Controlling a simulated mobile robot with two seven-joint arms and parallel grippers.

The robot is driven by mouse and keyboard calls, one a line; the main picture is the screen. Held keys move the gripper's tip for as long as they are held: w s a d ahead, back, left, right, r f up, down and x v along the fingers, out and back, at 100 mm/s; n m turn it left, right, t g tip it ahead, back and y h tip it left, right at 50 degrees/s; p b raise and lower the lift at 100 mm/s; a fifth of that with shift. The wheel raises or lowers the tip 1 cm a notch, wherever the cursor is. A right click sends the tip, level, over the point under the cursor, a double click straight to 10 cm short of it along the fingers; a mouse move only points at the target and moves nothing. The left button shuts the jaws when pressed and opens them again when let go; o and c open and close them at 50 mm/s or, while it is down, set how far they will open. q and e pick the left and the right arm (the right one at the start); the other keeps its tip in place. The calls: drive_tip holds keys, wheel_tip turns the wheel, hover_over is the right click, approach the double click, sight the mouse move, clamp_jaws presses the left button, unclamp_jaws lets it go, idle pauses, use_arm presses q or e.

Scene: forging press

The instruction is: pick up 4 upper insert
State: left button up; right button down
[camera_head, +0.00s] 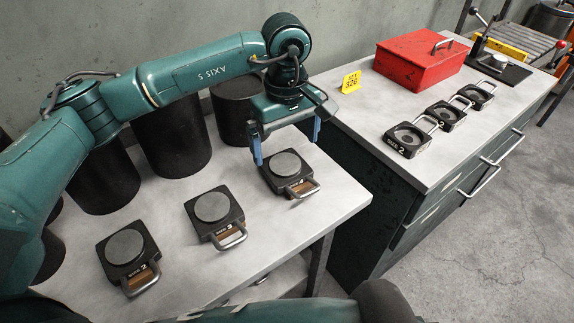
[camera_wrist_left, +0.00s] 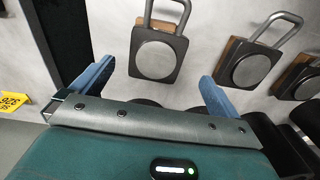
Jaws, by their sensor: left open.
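Three black square inserts with a grey disc on top and a metal loop handle lie on the near table. The right one (camera_head: 285,164), whose marking looks like a 4, lies just below my left gripper (camera_head: 287,152). The middle insert (camera_head: 212,207) and the left insert (camera_head: 125,246), marked 2, lie apart from it. My left gripper is open and empty, its blue fingers above the back edge of the right insert. In the left wrist view that insert (camera_wrist_left: 157,57) shows beyond and between the open fingertips (camera_wrist_left: 156,74), with its handle pointing away. My right gripper is not in view.
Dark cylinders (camera_head: 172,140) stand along the back of the near table (camera_head: 175,280). On the right bench are a red box (camera_head: 420,65), a yellow sign (camera_head: 351,82) and three dark pieces with handles (camera_head: 408,139). A gap separates table and bench.

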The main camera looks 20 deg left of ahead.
sight(287, 164)
use_arm(q)
drive_tip(key=shift+w+a+f+p, duration=0.1)
drive_tip(key=shift+f+p, duration=0.1)
drive_tip(key=shift+f, duration=0.95)
drive_tip(key=shift+w+d+f+p, duration=0.15)
drive_tip(key=shift+f+p, duration=0.1)
drive_tip(key=shift+f, duration=0.95)
drive_tip(key=shift+w+a+f+p, duration=0.1)
drive_tip(key=shift+a+f+p, duration=0.1)
drive_tip(key=shift+f, duration=0.95)
drive_tip(key=c, duration=1.9)
drive_tip(key=shift+w+r, duration=0.15)
drive_tip(key=shift+r, duration=0.05)
drive_tip(key=shift+c, duration=0.3)
